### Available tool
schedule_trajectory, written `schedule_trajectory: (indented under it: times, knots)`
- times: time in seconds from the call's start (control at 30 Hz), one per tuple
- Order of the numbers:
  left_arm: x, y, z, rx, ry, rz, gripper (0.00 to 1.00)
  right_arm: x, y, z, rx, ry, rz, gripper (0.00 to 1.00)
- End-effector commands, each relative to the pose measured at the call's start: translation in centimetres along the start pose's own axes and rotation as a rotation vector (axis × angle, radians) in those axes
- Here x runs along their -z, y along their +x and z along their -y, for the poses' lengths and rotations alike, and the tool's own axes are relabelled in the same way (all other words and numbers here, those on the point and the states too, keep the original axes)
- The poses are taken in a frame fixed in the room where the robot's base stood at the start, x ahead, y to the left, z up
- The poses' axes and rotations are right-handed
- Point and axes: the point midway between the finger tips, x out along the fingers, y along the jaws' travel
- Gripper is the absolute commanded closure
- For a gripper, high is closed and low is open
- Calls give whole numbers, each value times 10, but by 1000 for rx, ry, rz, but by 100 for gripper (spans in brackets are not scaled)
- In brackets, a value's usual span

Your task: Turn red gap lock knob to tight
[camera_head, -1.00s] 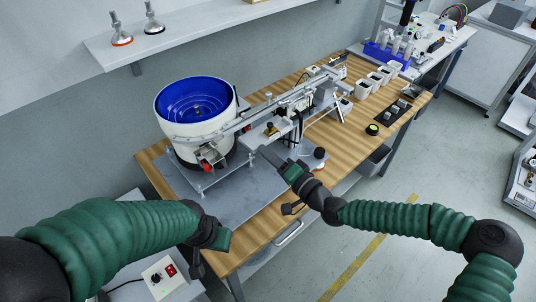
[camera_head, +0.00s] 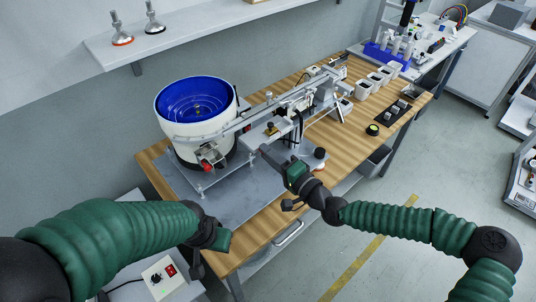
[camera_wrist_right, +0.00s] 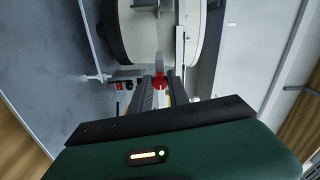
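A small red knob (camera_wrist_right: 160,82) shows in the right wrist view between my right gripper's fingers, past their tips. In the head view, a red part (camera_head: 207,165) sits low on the front of the white bowl feeder (camera_head: 200,130); I cannot tell for sure that it is the same knob. My right gripper (camera_head: 263,150) points left towards the feeder, its tips some way right of the red part. In the right wrist view its fingers (camera_wrist_right: 161,90) are apart with a narrow gap, apparently empty. My left gripper (camera_head: 208,240) hangs at the front left; its fingers are unclear.
The feeder, with a blue bowl (camera_head: 196,98), stands on a grey metal plate (camera_head: 232,203) on the wooden table (camera_head: 340,135). A metal rail (camera_head: 262,112) runs right from it. A black knob (camera_head: 319,153) stands near my right gripper. A switch box (camera_head: 162,277) sits front left.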

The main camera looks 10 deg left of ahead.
Motion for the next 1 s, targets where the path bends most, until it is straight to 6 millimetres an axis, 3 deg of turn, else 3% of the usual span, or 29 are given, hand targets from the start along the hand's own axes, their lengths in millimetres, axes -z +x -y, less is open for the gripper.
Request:
schedule_trajectory:
  times: [0.03, 0.17, 0.47, 0.57, 0.67, 1.0]
  knots:
    - [0, 0, 0, 0, 0, 0, 63, 7, 0, 0, 1, -1, -14, 73]
    - [0, 0, 0, 0, 0, 0, 63, 4, 0, 0, 1, -1, -9, 57]
    - [0, 0, 0, 0, 0, 0, 63, 1, -2, 0, 0, -2, -4, 57]
    - [0, 1, 0, 0, 0, 0, 63, 2, -11, 0, 0, -2, -5, 57]
    - [0, 2, 0, 0, 0, 0, 63, 2, -31, -1, 0, -2, -6, 57]
    - [-2, 6, 0, 0, 0, 0, 63, 4, -130, -2, 0, 1, -11, 57]
